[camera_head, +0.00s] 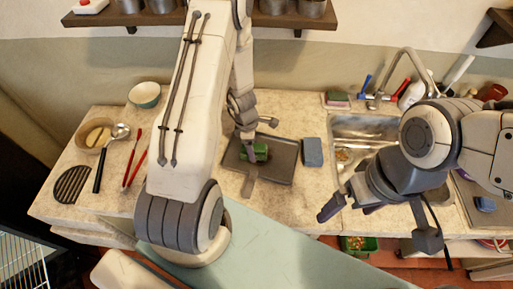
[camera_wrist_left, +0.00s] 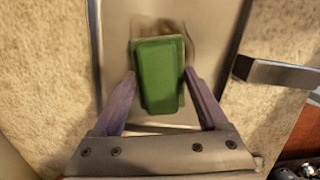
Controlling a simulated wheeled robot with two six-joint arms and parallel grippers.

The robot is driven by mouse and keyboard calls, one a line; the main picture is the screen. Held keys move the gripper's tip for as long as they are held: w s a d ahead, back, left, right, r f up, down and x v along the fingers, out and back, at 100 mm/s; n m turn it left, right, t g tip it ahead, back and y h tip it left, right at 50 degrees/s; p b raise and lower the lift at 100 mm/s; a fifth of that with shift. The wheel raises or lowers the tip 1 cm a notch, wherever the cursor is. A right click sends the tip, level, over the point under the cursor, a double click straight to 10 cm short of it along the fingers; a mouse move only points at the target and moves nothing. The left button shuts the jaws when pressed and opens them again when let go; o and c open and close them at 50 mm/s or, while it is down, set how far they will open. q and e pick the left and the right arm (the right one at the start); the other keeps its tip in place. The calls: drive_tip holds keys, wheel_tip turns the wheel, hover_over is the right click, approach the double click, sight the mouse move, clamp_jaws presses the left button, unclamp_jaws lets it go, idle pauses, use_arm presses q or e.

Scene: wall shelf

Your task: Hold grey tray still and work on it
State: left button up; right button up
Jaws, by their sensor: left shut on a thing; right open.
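The grey tray (camera_head: 280,165) lies on the counter left of the sink; its surface also shows in the left wrist view (camera_wrist_left: 210,30). My left gripper (camera_head: 250,148) is over the tray, shut on a green sponge (camera_head: 261,153). In the left wrist view the sponge (camera_wrist_left: 158,75) sits between the two fingers, over the tray; I cannot tell whether it touches. A blurred brown patch (camera_wrist_left: 172,25) shows just beyond it. A grey flat handle (camera_head: 250,186) juts past the tray's front edge. My right gripper (camera_head: 350,206) is open and empty, right of the tray, before the sink.
A blue-grey block (camera_head: 312,152) stands right beside the tray. The sink (camera_head: 365,128) with its tap is further right. A bowl (camera_head: 145,95), ladle (camera_head: 111,150), red tongs (camera_head: 134,160) and dark striped trivet (camera_head: 73,185) lie at the left. A shelf hangs above.

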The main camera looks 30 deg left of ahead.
use_arm(q)
drive_tip(key=shift+a+f, duration=0.1)
drive_tip(key=shift+a, duration=0.15)
drive_tip(key=shift+d, duration=0.35)
drive_tip(key=shift+w+d+b, duration=0.25)
drive_tip(key=shift+d+b, duration=0.3)
drive_tip(key=shift+d, duration=0.7)
drive_tip(key=shift+w+r, duration=0.1)
drive_tip(key=shift+r, duration=0.2)
drive_tip(key=shift+a+f+p, duration=0.1)
drive_tip(key=shift+a+p, duration=0.2)
drive_tip(key=shift+s+a+p, duration=0.2)
drive_tip(key=shift+a, duration=0.4)
drive_tip(key=shift+s+a+p, duration=0.15)
drive_tip(key=shift+a+p, duration=0.05)
drive_tip(key=shift+a, duration=0.4)
drive_tip(key=shift+a+r+p, duration=0.2)
drive_tip(key=shift+r+p, duration=0.65)
drive_tip(key=shift+r, duration=0.35)
drive_tip(key=shift+s+r+p, duration=0.1)
drive_tip(key=shift+r+p, duration=0.2)
drive_tip(key=shift+p, duration=0.05)
wheel_tip(320, 180, up, 5)
drive_tip(key=p, duration=0.4)
drive_tip(key=shift+p, duration=0.4)
use_arm(e)
wheel_tip(320, 180, up, 8)
drive_tip(key=shift+f, duration=0.15)
